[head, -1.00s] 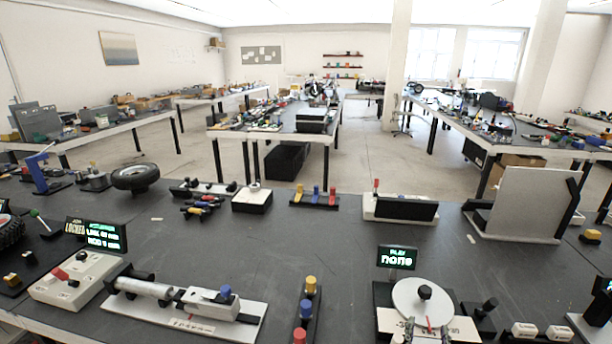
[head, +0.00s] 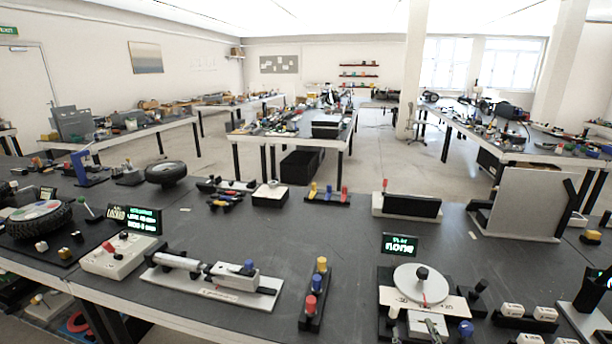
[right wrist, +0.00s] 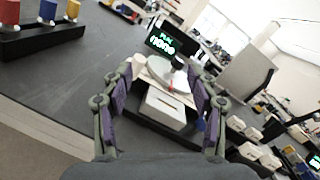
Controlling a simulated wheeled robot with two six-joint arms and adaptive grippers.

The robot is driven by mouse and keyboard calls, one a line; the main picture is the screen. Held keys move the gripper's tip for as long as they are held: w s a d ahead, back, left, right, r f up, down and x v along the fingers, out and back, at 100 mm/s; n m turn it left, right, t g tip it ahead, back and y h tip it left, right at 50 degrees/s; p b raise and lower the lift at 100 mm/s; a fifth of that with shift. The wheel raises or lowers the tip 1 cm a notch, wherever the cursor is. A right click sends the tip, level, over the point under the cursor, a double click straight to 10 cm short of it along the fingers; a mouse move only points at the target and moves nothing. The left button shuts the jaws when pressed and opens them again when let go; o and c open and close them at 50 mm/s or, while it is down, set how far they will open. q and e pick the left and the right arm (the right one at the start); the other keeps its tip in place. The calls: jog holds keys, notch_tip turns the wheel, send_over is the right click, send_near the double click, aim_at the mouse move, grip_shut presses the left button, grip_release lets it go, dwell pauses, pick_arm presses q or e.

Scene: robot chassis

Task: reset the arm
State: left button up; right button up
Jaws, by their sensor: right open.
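My right gripper (right wrist: 160,85) is open and empty in the right wrist view, its two fingers spread left and right. Past the fingers is a device with a round white dial (head: 420,284) and a dark knob. In the right wrist view a white block (right wrist: 166,110) on that device shows between the fingers; I cannot tell how far off it is. My left gripper is not in view.
The middle of the dark bench (head: 290,235) is mostly clear.

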jog(key=s+a+f+n+g+y, duration=0.25)
jog(key=a+n+y, duration=0.2)
jog(key=n, duration=0.55)
jog(key=s+a+f+n+g+y, duration=0.2)
jog(key=s+a+n+g+y, duration=0.3)
jog(key=n, duration=0.6)
jog(key=s+d+f+n+g+h, duration=0.3)
jog(key=s+d+n+g+h, duration=0.1)
jog(key=s+n, duration=0.15)
jog(key=s+d+f+n+g+h, duration=0.3)
jog(key=s+d+n+h, duration=0.15)
jog(key=s, duration=0.25)
jog(key=s+d+f+g, duration=0.1)
jog(key=d+f, duration=0.1)
jog(key=f, duration=1.1)
jog(key=s+d+f+g, duration=0.1)
jog(key=f, duration=1.2)
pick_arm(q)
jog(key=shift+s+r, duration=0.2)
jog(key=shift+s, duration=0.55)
pick_arm(e)
jog(key=s+d+f, duration=0.1)
jog(key=s+f, duration=1.5)
jog(key=s, duration=0.2)
jog(key=shift+s+d+f+g, duration=0.15)
jog(key=shift+s+f+g, duration=0.05)
jog(key=shift+s+g, duration=0.25)
